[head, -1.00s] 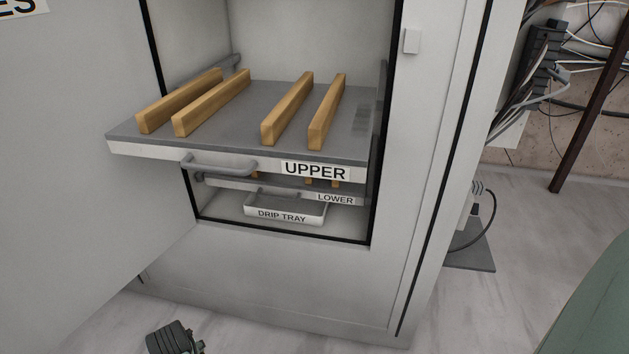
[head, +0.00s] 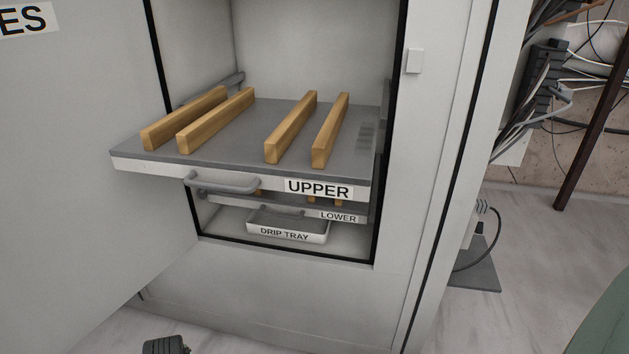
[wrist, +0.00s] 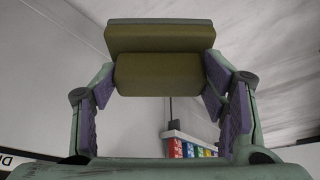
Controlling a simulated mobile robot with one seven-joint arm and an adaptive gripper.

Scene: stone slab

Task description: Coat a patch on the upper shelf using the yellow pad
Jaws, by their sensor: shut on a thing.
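The upper shelf (head: 250,125) is a grey slab with a white front edge labelled UPPER, pulled partly out of the open cabinet. Several wooden bars (head: 290,127) lie across it in two pairs, with bare grey surface between the pairs. A darker patch shows near its right edge. In the wrist view, my gripper (wrist: 160,78) is shut on the yellow pad (wrist: 165,74), a dull olive-yellow block with a second wider part above it. The gripper and pad are not in the head view, so their distance from the shelf cannot be told.
Below are the lower shelf (head: 285,206) and a white drip tray (head: 287,234). The open cabinet door (head: 75,170) stands at the left. Cables (head: 550,80) hang at the right. The wrist view shows a rack of several coloured items (wrist: 190,148).

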